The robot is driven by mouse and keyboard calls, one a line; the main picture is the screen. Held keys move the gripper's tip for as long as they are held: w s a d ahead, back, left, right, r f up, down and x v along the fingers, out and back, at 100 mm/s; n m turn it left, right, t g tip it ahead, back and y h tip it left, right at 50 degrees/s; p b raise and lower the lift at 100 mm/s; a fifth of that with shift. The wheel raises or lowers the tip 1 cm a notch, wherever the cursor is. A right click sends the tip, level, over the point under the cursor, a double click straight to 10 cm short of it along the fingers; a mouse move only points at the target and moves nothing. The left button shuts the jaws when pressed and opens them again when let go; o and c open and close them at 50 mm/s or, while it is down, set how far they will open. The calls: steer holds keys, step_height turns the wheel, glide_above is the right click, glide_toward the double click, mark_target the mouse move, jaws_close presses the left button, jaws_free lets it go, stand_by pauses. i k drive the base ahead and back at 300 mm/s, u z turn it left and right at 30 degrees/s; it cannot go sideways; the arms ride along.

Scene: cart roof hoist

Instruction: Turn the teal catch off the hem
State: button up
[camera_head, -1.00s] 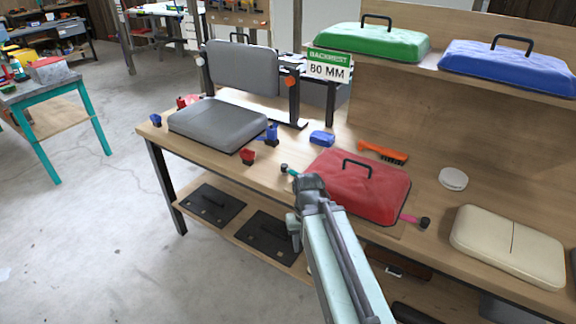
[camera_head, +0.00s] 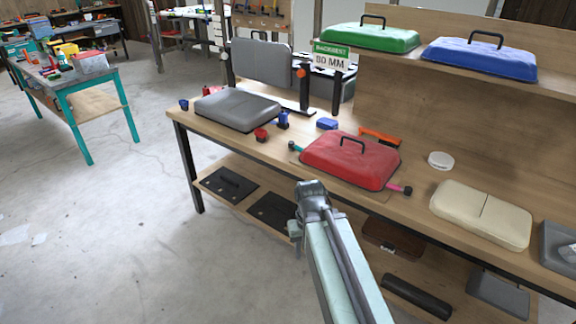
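The teal catch (camera_head: 295,147) is a small teal bar with a dark round knob, at the left end of the red roof cover (camera_head: 350,162). The red cover has a black handle on top and lies on the workbench. A pink catch (camera_head: 400,189) with a dark knob sits at its right front corner. My arm reaches up from the bottom of the picture, and my gripper (camera_head: 294,229) is at its far end, in front of the bench edge and apart from the catch. Its fingers are too small and turned away to show whether they are open.
Grey seat and backrest (camera_head: 238,108) stand at the bench's left end, with red and blue clamps nearby. A cream cushion (camera_head: 482,214) and white disc (camera_head: 440,160) lie to the right. Green (camera_head: 370,38) and blue (camera_head: 480,60) covers are on the upper shelf.

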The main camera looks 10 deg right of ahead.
mark_target(297, 148)
steer(key=z, duration=0.25)
steer(key=i, duration=0.7)
steer(key=u, duration=1.95)
steer(key=i, duration=0.45)
steer(key=u, duration=0.2)
